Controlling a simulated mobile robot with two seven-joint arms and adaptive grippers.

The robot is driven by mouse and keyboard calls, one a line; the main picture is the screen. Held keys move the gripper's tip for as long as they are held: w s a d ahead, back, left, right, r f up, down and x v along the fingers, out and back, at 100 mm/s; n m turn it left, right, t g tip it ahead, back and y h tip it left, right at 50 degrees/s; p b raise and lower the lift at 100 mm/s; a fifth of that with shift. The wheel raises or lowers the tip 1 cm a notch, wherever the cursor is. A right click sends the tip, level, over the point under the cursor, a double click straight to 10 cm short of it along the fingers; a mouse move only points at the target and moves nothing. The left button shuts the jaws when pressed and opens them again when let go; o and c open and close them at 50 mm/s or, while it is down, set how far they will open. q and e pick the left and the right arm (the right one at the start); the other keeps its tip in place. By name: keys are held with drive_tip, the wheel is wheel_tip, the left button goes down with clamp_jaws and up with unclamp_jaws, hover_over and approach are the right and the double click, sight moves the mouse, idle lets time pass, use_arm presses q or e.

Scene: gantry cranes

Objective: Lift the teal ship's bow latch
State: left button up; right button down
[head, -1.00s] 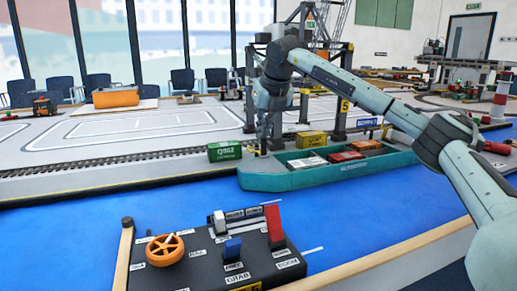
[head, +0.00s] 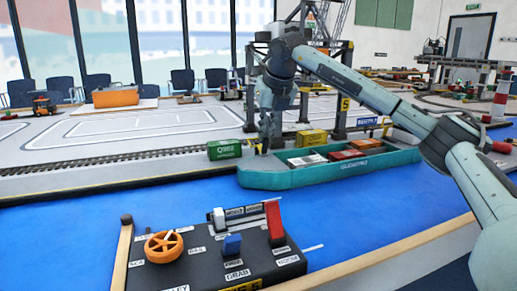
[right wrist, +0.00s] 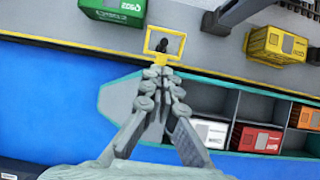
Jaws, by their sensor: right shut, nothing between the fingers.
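The teal ship (head: 330,172) lies in the blue water along the quay, its bow at the left. In the right wrist view its bow deck (right wrist: 118,97) is beside and partly under my right fingers. A yellow square frame (right wrist: 150,40) with a small black piece inside stands at the quay edge, just beyond the fingertips; it looks like the latch, but I cannot be sure. My right gripper (right wrist: 160,72) is shut and empty, its tips at the frame's near side; touching or apart, I cannot tell. It also shows in the head view (head: 266,148), above the bow. My left gripper is out of view.
A green container (head: 224,149) and a yellow container (head: 311,138) stand on the quay near the gripper. White, red and orange containers sit in the ship's hold. A dark gantry crane (head: 341,100) rises behind. A black control box (head: 200,262) with an orange wheel is in front.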

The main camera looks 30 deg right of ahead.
drive_tip(key=shift+s, duration=0.15)
drive_tip(key=shift+s+a+f+b, duration=0.2)
drive_tip(key=shift+s+f+b, duration=0.45)
drive_tip(key=shift+s+b, duration=0.15)
drive_tip(key=shift+s+a+f+b, duration=0.2)
drive_tip(key=shift+s+f+b, duration=0.4)
drive_tip(key=shift+s+b, duration=0.15)
drive_tip(key=shift+r+p, duration=0.55)
drive_tip(key=shift+r, duration=0.05)
drive_tip(key=w+d+r+p+v, duration=0.1)
drive_tip(key=p+v, duration=0.5)
drive_tip(key=v, duration=0.3)
drive_tip(key=shift+w+a, duration=0.15)
drive_tip(key=shift+a, duration=0.15)
